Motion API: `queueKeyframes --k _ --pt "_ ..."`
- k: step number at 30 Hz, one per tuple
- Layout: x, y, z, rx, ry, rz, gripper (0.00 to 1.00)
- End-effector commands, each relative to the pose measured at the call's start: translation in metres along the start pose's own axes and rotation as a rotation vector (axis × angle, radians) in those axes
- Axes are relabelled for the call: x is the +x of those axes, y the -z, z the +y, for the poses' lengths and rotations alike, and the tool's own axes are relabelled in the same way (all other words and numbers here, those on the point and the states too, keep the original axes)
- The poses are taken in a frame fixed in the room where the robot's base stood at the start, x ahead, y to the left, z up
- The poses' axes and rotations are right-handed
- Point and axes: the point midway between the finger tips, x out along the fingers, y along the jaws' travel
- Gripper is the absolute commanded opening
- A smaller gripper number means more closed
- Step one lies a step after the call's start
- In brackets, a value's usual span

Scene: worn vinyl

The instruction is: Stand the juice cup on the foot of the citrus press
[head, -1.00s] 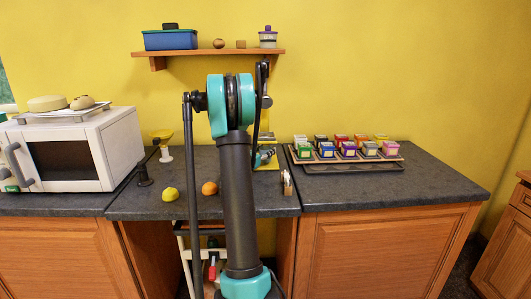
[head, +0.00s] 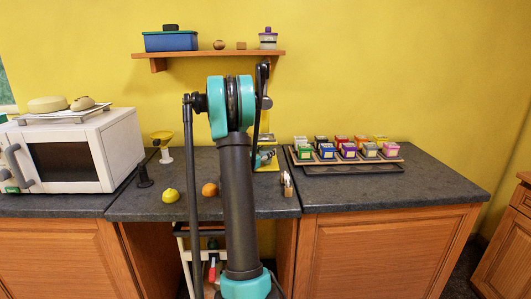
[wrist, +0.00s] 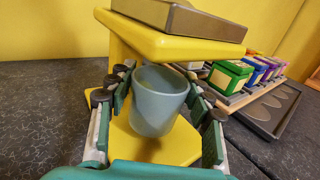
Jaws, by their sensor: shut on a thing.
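The citrus press (wrist: 190,48) is yellow, with a dark block on its upper arm and a flat yellow foot (wrist: 185,152) below. The juice cup (wrist: 158,100) is a grey-blue tumbler, upright with a slight tilt in the wrist view. It is under the upper arm and over the foot; whether its base touches the foot I cannot tell. My gripper (wrist: 163,98) is shut on the cup, one finger on each side. In the head view my arm hides most of the press and the cup; part of the yellow foot (head: 268,168) shows.
A tray (head: 350,168) of several coloured boxes stands right of the press. A lemon (head: 170,196) and an orange (head: 210,190) lie at the counter's front left. A white microwave (head: 75,150) stands at far left. A shelf (head: 205,53) hangs above.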

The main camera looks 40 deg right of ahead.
Motion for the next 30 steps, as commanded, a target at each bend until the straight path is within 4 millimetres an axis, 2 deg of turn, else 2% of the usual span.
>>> queueKeyframes --k 28,29,30 --pt "0.0002 0.0099 0.0002 0.000 0.000 0.000 0.21" --pt "0.0002 0.0099 0.0002 0.000 0.000 0.000 0.53" --pt "0.0002 0.0098 0.0002 0.000 0.000 0.000 0.58"
